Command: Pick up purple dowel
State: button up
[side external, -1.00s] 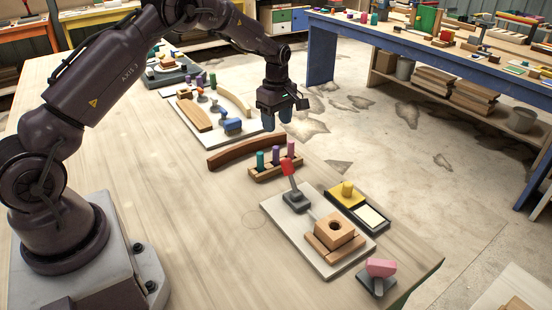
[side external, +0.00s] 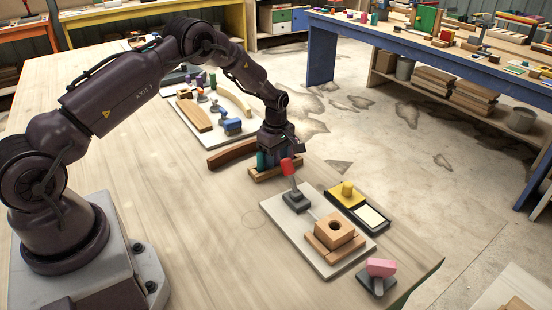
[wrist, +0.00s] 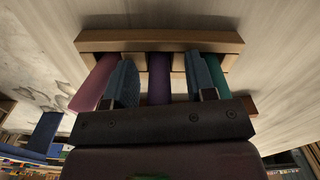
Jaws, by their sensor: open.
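The purple dowel (wrist: 159,78) stands in the middle of a wooden rack (wrist: 160,42), between a pink dowel (wrist: 95,83) and a green dowel (wrist: 218,75). My gripper (wrist: 160,82) is open, with one blue finger on each side of the purple dowel; a gap shows between it and each finger. The fingers sit in the spaces between the dowels. In the side view, my gripper (side external: 277,152) is low over the rack (side external: 275,173) and hides the purple dowel. The green dowel (side external: 261,160) shows at its left.
A red-handled tool (side external: 288,167) on a white board (side external: 280,212) stands close in front of the rack.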

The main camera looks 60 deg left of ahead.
grip_shut()
jog(key=shift+r, duration=0.15)
